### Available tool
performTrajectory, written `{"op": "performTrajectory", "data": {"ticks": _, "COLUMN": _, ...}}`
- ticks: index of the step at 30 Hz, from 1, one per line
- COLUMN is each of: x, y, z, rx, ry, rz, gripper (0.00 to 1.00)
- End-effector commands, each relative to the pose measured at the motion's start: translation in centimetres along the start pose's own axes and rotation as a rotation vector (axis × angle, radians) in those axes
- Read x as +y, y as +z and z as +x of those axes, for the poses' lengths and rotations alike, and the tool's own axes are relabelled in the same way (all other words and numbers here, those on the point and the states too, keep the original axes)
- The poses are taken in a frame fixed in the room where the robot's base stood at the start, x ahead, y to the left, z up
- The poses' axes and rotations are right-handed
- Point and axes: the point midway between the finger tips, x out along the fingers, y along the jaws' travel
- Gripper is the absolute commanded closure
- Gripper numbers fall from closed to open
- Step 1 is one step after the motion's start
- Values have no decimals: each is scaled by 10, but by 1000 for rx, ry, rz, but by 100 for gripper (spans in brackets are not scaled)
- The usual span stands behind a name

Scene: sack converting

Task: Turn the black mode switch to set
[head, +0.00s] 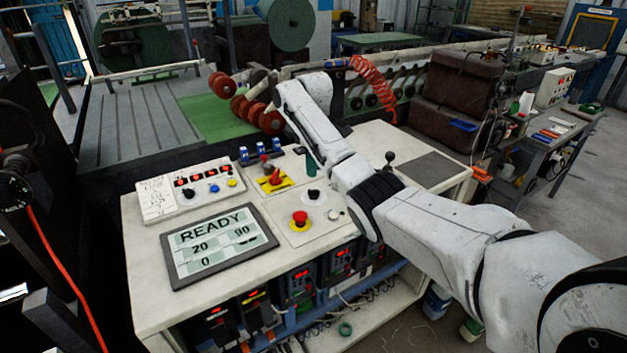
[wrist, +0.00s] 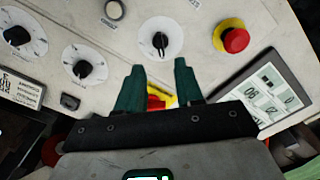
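A black rotary switch (head: 314,194) sits on a white round dial on the pale console top, beside the emergency stop. In the wrist view the same switch (wrist: 160,41) lies just beyond my fingertips, its pointer roughly in line with the gap between them. The dial lettering is too small to read. Two more black knobs on white dials, one nearer (wrist: 83,69) and one farther left (wrist: 17,36), also show there. My gripper (wrist: 158,68) is open and empty above the console, apart from the switch. In the head view my forearm hides most of it; a green finger (head: 311,164) shows.
A red mushroom emergency stop (head: 299,218) stands close to the switch. A red-handled switch on a yellow plate (head: 275,180) is nearby; red and yellow show between my fingers. A display reading READY (head: 220,244) and an indicator panel (head: 190,187) lie left.

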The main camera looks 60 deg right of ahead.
Motion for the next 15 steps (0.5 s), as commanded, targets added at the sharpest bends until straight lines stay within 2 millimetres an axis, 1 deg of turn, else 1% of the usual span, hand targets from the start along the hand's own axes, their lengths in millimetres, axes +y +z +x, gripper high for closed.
{"op": "performTrajectory", "data": {"ticks": 3, "x": 0, "y": 0, "z": -16, "rx": 1, "ry": 0, "rz": 0, "gripper": 64}}
{"op": "performTrajectory", "data": {"ticks": 6, "x": 0, "y": 0, "z": -24, "rx": 1, "ry": 0, "rz": 0, "gripper": 64}}
{"op": "performTrajectory", "data": {"ticks": 10, "x": 0, "y": 0, "z": -28, "rx": -1, "ry": -1, "rz": -1, "gripper": 64}}
{"op": "performTrajectory", "data": {"ticks": 15, "x": 0, "y": 0, "z": -29, "rx": -1, "ry": -1, "rz": 0, "gripper": 64}}
